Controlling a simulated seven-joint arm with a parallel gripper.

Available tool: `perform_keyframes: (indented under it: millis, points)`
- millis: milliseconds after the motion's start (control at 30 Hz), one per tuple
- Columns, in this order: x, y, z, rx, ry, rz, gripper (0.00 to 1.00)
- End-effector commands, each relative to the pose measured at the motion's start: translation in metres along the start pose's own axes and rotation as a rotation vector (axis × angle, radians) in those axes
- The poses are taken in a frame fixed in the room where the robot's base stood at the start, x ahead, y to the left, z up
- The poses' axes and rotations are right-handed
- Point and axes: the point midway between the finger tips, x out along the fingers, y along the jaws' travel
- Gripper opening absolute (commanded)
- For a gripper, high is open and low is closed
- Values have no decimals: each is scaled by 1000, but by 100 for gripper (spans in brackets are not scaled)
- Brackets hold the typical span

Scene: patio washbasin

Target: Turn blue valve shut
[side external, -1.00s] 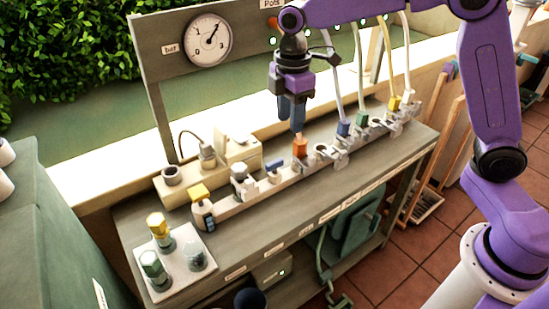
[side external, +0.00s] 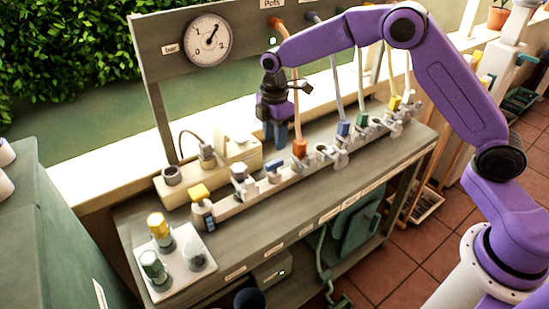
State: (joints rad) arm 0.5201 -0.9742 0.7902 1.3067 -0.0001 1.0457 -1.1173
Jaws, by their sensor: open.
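The blue valve (side external: 274,165) is a small blue handle on the pale manifold rail, between a grey-white fitting on its left and the orange connector (side external: 299,147) on its right. My gripper (side external: 277,146) points down just above and behind the blue valve, with its blue fingers close to it. Whether the fingers touch the handle cannot be told from this angle. The gripper is open and holds nothing that I can see. Other blue handles or connectors, such as the blue connector (side external: 344,128), sit farther right along the rail.
Hoses rise from the rail to the grey panel with the pressure gauge (side external: 208,40). The orange hose (side external: 293,90) runs close to the right of my gripper. A white plate (side external: 178,277) with yellow and green-topped fittings lies at the bench's front left.

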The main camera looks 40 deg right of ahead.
Motion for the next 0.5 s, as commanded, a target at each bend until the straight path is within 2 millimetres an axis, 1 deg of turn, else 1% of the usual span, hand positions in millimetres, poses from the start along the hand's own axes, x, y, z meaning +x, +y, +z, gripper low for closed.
perform_keyframes:
  millis: [33,200,400,500]
  points:
    - [11,0,0,0,-1,-3,44]
    - [42,0,0,0,-1,-2,44]
    - [68,0,0,0,0,-1,44]
    - [75,0,0,1,0,1,44]
